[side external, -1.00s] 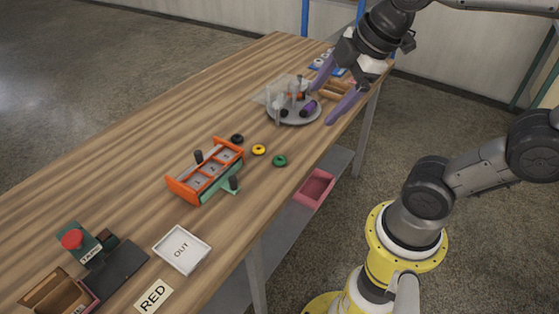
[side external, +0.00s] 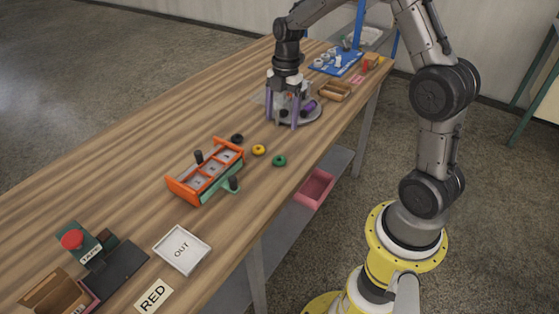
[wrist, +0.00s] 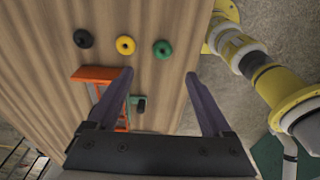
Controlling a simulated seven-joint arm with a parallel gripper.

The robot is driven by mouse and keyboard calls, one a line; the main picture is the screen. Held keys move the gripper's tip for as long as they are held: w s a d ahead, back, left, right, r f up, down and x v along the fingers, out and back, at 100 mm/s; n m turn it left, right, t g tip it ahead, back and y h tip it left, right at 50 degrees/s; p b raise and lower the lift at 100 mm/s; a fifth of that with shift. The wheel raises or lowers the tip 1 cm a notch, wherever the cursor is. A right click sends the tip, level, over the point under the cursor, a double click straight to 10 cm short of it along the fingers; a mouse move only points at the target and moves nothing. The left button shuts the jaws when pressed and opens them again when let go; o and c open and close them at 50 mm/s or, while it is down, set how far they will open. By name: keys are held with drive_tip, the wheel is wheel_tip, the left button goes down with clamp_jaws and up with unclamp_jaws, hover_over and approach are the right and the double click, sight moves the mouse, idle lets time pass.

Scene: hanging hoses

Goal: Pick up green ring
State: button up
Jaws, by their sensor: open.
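The green ring (side external: 279,160) lies flat on the wooden table near its right edge, beside a yellow ring (side external: 259,150) and a black ring (side external: 237,138). In the wrist view the green ring (wrist: 163,49) is ahead of my fingers, between their lines but nearer the right one. In the wrist view my gripper (wrist: 163,85) is open, with nothing between the fingers. It is apart from the green ring.
An orange and green fixture (side external: 206,172) with black knobs stands close to the rings. A white OUT tray (side external: 182,250) is nearer the camera. Table is clear around the green ring's right side.

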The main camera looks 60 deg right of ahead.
hover_over(280, 156)
wheel_tip(280, 156, down, 7)
drive_tip(key=shift+r, duration=0.1)
drive_tip(key=shift+s+a+f, duration=0.1)
drive_tip(key=shift+a+f, duration=0.05)
drive_tip(key=shift+f, duration=0.8)
drive_tip(key=shift+s+a+f, duration=0.1)
drive_tip(key=shift+f, duration=0.8)
drive_tip(key=shift+s+a+f, duration=0.1)
drive_tip(key=shift+a+f, duration=0.05)
drive_tip(key=shift+f, duration=0.8)
clamp_jaws()
drive_tip(key=shift+r, duration=0.15)
